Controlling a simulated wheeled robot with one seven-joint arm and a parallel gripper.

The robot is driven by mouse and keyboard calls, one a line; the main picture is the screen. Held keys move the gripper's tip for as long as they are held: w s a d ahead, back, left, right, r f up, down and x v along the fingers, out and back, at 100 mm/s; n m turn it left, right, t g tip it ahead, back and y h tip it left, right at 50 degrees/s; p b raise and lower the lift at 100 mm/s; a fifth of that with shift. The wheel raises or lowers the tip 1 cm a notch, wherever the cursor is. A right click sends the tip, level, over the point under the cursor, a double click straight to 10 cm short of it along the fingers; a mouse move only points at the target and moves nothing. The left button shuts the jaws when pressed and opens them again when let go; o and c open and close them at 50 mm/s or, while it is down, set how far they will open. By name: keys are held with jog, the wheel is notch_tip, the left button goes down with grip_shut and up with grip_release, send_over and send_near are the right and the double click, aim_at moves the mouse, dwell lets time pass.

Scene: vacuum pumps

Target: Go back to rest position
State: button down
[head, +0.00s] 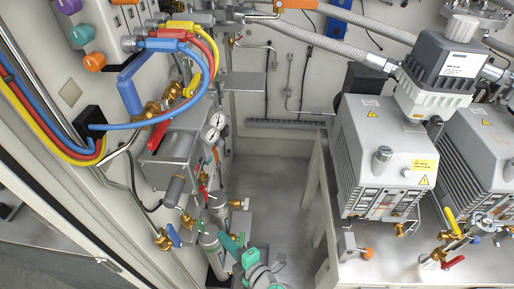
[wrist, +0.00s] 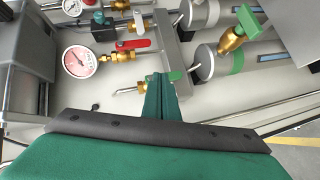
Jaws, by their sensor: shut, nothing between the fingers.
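My gripper (head: 229,243) is at the bottom of the head view, with green parts showing low in front of the valves and cylinders. In the wrist view my gripper (wrist: 160,82) has its green fingers together, with nothing between them. A red-handled valve (wrist: 133,44) and a pressure gauge (wrist: 79,61) are to the left.
Grey cylinders (wrist: 215,63) stand close to my gripper. Blue, red and yellow hoses (head: 205,62) hang at the upper left of the head view. A pump (head: 383,155) stands on the bench at right. The floor (head: 270,185) between is clear.

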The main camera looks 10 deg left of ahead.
jog(key=shift+d, duration=0.1)
jog(key=s+d+f+m+t+h, duration=0.2)
jog(key=s+d+f+m+h, duration=0.1)
jog(key=s+d+m+h, duration=0.4)
jog(key=s+d+f+m+t+h, duration=0.2)
jog(key=s+d+f+m, duration=0.25)
jog(key=d+m, duration=0.4)
jog(key=s+d+r+m+t+h, duration=0.2)
jog(key=s+d+r+m+h, duration=0.1)
jog(key=s+r+m, duration=0.8)
jog(key=shift+s+d+r+t+h, duration=0.3)
jog(key=shift+s+r, duration=0.35)
jog(key=shift+r, duration=0.05)
